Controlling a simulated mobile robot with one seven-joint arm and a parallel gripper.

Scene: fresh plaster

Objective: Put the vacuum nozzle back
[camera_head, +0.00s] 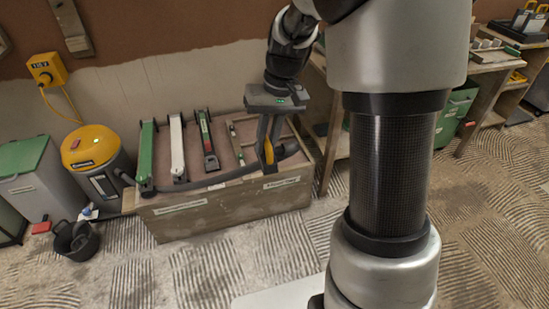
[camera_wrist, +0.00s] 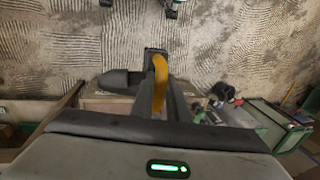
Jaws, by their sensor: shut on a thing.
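My gripper (camera_head: 266,164) is over the right part of a wooden bench box (camera_head: 225,213), pointing down. It is shut on the vacuum nozzle, whose yellow part (camera_head: 268,150) shows between the fingers. A dark grey hose (camera_head: 222,176) runs from the nozzle along the box's front edge to the yellow-topped vacuum (camera_head: 97,160) on the left. In the wrist view, the yellow part (camera_wrist: 160,75) sits at the fingertips of my gripper (camera_wrist: 156,62), with a dark end (camera_wrist: 116,80) sticking out to the left. The fingers hide part of the nozzle; whether it touches the box top is unclear.
On the box lie a green tool (camera_head: 147,152), a white tool (camera_head: 178,146), a green-and-black tool (camera_head: 208,142) and a wooden frame (camera_head: 240,135). A black bucket (camera_head: 78,240) stands on the floor left. A workbench (camera_head: 490,62) is at right. My arm hides the centre right.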

